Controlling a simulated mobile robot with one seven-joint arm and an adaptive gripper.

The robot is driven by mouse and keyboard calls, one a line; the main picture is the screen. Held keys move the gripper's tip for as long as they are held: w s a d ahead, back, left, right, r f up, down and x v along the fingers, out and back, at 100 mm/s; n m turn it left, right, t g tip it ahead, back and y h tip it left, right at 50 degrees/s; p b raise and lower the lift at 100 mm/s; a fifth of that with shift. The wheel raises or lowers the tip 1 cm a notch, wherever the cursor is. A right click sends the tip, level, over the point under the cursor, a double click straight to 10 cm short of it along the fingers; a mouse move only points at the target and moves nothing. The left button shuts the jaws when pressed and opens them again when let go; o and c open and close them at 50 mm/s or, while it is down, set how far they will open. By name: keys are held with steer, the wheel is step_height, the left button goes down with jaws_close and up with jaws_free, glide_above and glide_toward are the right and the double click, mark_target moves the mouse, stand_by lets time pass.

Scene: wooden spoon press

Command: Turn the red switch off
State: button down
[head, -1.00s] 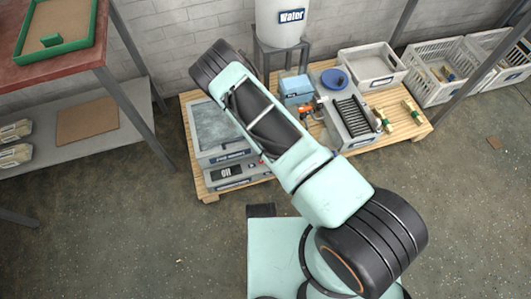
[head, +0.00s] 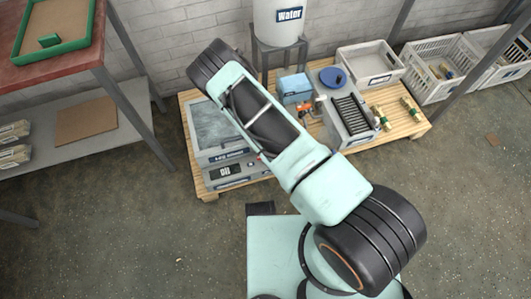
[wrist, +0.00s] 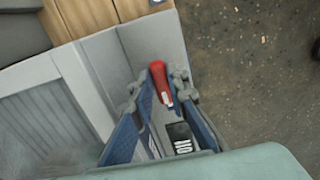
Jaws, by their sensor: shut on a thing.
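The red switch (wrist: 160,80) is a red lever standing up from a grey panel with a small black label (wrist: 181,138) in the wrist view. My gripper (wrist: 157,88) has its blue and grey fingers on both sides of the lever, and is shut on it near the fingertips. The lever's base is partly hidden by the gripper.
The pallet (head: 405,128) also bears a blue box (head: 294,88), a grey ribbed unit (head: 351,111) and a grey bin (head: 370,65). A white water tank (head: 279,18) stands behind. A red-topped table (head: 75,62) is at left. Floor in front is clear.

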stand_by(0.3)
steer(key=c, duration=1.9)
jaws_free()
